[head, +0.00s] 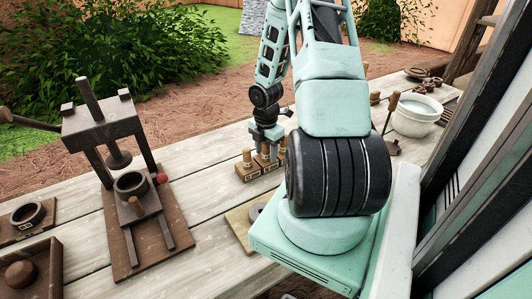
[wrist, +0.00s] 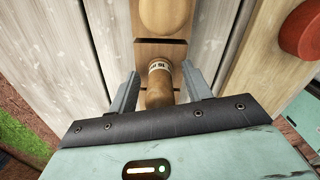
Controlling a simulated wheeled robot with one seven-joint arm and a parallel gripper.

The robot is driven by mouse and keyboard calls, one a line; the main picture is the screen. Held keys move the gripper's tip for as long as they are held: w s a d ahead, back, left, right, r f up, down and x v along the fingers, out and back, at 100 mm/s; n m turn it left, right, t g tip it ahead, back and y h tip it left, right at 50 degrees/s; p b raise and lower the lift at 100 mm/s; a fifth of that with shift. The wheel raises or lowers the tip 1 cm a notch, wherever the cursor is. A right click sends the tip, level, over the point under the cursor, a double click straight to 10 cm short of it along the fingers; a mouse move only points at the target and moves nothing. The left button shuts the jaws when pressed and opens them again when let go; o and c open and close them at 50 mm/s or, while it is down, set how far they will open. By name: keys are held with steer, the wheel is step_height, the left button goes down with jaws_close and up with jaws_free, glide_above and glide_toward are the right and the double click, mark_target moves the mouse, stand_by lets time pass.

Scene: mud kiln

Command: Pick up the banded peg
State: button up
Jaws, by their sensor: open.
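The banded peg (wrist: 160,88) is a brown wooden peg with a pale printed band. In the wrist view it stands between the two fingers of my open gripper (wrist: 160,72), with a narrow gap visible on each side. In the head view my gripper (head: 266,137) is over a small wooden rack (head: 251,174) that holds several upright pegs, including one at its left end (head: 247,156). My gripper partly covers the pegs there, so I cannot tell which one is between the fingers. Another rounded wooden peg (wrist: 165,14) is ahead in the wrist view.
A white bowl (head: 417,115) is at the right. A light board (head: 236,222) lies nearer me. Bare planks (head: 205,200) lie between press and rack.

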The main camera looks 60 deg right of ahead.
steer(key=shift+c, duration=0.3)
jaws_close()
step_height(320, 180, up, 10)
steer(key=shift+r+p, duration=0.1)
steer(key=shift+p, duration=0.7)
steer(key=c, duration=0.9)
jaws_free()
steer(key=shift+c, duration=0.2)
jaws_close()
